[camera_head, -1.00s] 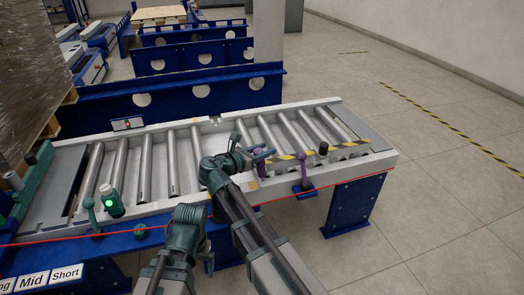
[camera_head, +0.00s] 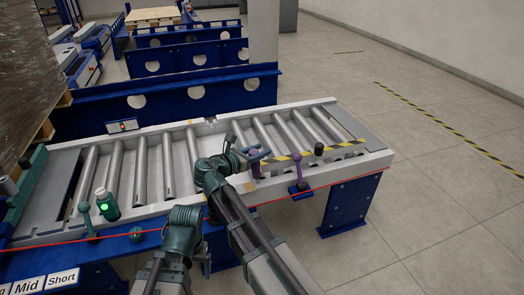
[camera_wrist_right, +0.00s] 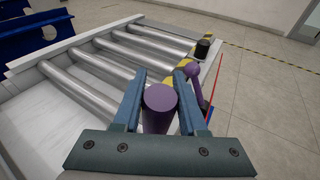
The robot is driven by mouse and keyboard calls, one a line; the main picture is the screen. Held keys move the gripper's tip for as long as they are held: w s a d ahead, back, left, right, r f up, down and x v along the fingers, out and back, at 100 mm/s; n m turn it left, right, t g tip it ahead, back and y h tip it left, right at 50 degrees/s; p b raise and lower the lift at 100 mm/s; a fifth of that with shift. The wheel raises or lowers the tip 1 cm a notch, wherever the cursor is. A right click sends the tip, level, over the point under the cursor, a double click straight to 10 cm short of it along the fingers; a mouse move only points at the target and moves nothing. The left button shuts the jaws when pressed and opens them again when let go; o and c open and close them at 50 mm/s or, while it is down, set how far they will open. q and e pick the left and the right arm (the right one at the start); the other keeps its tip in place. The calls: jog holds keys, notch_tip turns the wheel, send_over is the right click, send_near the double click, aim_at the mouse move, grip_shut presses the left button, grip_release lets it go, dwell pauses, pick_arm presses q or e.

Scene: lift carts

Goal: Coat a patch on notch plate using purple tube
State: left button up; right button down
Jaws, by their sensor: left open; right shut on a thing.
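The purple tube (camera_wrist_right: 160,105) is upright between the fingers of my right gripper (camera_wrist_right: 158,100), which is shut on it. In the head view the tube (camera_head: 255,168) shows beneath the right gripper (camera_head: 246,156), over the near rail of the roller conveyor.
A purple-knobbed lever (camera_head: 298,170) and black knob (camera_head: 319,149) stand close right of the tube. A red line (camera_head: 300,192) runs along the front edge. The rollers (camera_head: 168,165) are bare.

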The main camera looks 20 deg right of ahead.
jog(key=shift+a+f, duration=0.1)
jog(key=shift+a, duration=0.6)
jog(key=shift+a, duration=0.2)
